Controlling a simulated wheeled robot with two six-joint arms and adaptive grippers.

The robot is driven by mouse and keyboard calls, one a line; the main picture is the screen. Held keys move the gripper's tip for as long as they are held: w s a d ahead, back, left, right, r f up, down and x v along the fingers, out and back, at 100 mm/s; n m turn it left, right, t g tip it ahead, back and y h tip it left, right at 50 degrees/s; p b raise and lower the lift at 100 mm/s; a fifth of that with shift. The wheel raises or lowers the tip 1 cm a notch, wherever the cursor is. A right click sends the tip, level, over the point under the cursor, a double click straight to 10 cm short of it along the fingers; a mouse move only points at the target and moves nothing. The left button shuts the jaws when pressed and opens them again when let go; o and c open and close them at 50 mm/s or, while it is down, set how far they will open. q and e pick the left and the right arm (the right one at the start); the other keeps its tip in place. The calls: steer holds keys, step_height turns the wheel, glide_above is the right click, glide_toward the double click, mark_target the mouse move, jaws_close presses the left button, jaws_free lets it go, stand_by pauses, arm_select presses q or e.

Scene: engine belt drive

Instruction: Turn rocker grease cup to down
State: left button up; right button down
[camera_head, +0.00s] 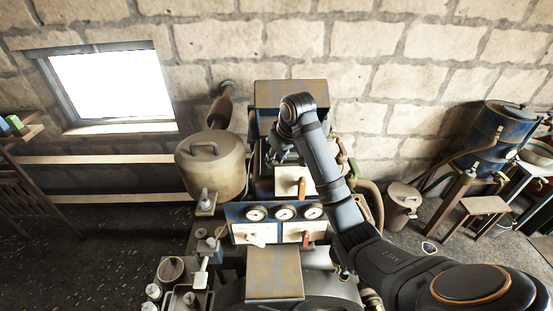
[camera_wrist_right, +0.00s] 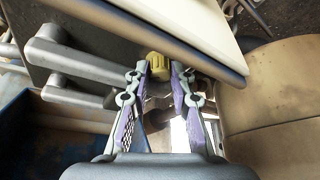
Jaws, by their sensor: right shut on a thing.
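The rocker grease cup appears to be the small yellow ribbed cap (camera_wrist_right: 158,66) in the right wrist view. It sits between the tips of my right gripper (camera_wrist_right: 159,80), which is shut on it. In the head view my right gripper (camera_head: 281,151) reaches in among the upper parts of the engine, and the cup cannot be made out there. Which way the cup is turned I cannot tell. My left gripper is in neither view.
Grey rounded levers (camera_wrist_right: 75,60) lie just left of the fingers in the wrist view. A pale panel edge (camera_wrist_right: 190,30) is close above right. In the head view a gauge panel (camera_head: 270,213) stands below the gripper and a round tank (camera_head: 212,168) to its left.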

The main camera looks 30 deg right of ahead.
steer(key=m+h, duration=0.2)
steer(key=m, duration=0.2)
steer(key=shift+a+r+m, duration=0.1)
steer(key=shift+a+m, duration=0.05)
steer(key=shift+m, duration=0.15)
steer(key=shift+w+m+g+h, duration=0.15)
steer(key=shift+m+h, duration=0.25)
steer(key=shift+m, duration=0.7)
steer(key=shift+m+g+h, duration=0.25)
steer(key=shift+m+h, duration=0.15)
steer(key=shift+m, duration=0.7)
steer(key=c, duration=1.4)
jaws_free()
steer(key=shift+o, duration=1.3)
steer(key=shift+w+f, duration=0.15)
steer(key=shift+f, duration=0.05)
